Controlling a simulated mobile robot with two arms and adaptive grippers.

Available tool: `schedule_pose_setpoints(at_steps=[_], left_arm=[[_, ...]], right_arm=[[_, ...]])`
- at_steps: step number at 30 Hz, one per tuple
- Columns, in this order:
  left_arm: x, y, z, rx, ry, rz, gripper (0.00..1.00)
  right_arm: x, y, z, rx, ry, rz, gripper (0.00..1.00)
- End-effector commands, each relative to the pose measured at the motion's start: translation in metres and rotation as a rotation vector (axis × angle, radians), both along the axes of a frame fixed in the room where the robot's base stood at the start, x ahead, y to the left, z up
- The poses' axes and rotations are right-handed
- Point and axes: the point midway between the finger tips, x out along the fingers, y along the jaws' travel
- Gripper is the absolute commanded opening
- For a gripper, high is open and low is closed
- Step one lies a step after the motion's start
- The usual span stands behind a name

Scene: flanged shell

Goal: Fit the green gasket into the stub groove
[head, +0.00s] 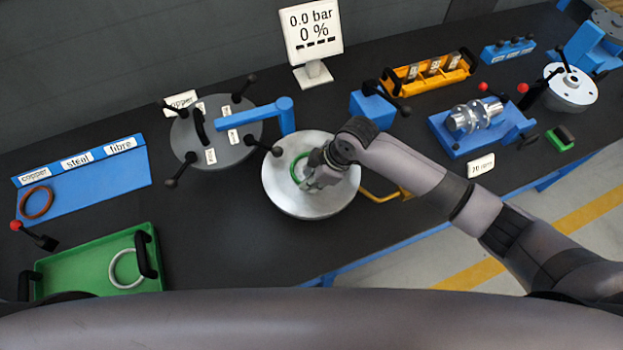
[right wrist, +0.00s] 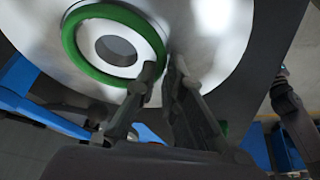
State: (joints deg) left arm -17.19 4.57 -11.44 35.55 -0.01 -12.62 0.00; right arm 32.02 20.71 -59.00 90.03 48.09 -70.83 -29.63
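The green gasket (head: 293,168) is a ring over the middle of a round pale metal flanged part (head: 285,200). In the right wrist view the gasket (right wrist: 70,45) encircles a bright stub face with a dark round hole (right wrist: 116,50). I cannot tell whether it is seated in the groove or just above it. My right gripper (head: 308,182) is over the flanged part and hides part of the gasket. In the right wrist view its fingertips (right wrist: 163,70) are close together on the gasket's near right edge, one on each side of the band. My left gripper is out of view.
A grey handled lid (head: 235,148) and a blue swing arm (head: 250,115) stand left of the flanged part. A green tray (head: 85,262) holds a pale ring. A blue labelled rack (head: 100,180) has a copper-coloured ring. A gauge display (head: 313,30) stands behind.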

Motion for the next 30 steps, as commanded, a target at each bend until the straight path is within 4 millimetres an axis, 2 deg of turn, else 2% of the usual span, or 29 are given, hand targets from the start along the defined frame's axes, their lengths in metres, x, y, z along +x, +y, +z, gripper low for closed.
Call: schedule_pose_setpoints(at_steps=[9, 20, 23, 30], left_arm=[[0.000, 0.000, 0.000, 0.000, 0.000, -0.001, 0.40], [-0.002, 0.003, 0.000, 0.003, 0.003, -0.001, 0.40], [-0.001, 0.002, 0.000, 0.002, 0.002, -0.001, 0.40], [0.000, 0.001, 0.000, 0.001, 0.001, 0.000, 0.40]], right_arm=[[-0.002, 0.000, -0.001, -0.001, 0.004, 0.002, 0.32], [-0.001, -0.002, 0.003, -0.002, 0.003, 0.000, 0.32], [-0.001, -0.007, 0.014, -0.002, 0.000, 0.000, 0.32], [-0.004, -0.026, 0.062, 0.000, -0.003, 0.001, 0.32]])
